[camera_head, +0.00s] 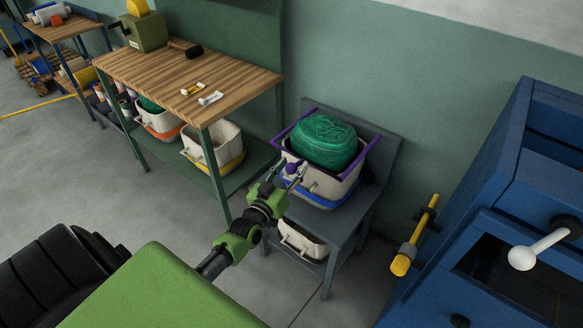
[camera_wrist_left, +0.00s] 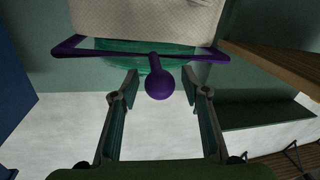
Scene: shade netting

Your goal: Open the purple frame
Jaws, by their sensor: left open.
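The purple frame (camera_head: 370,153) runs around the top of a white bin (camera_head: 326,186) that stands on a grey-blue stand. A bundle of green netting (camera_head: 325,139) fills the bin and bulges above the frame. A purple ball knob sticks out at the frame's front; in the left wrist view the knob (camera_wrist_left: 159,85) is centred between the fingers. My left gripper (camera_head: 291,176) is open, its two fingers to either side of the knob, with gaps between. In the left wrist view the gripper (camera_wrist_left: 163,95) holds nothing. My right gripper is not in view.
A wooden workbench (camera_head: 185,75) with small white and yellow items stands to the left, with bins below. A blue cabinet (camera_head: 500,180) with a white-knobbed handle stands at the right. A yellow-handled tool (camera_head: 402,262) is near it. Another bin (camera_head: 302,241) sits on the stand's lower shelf.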

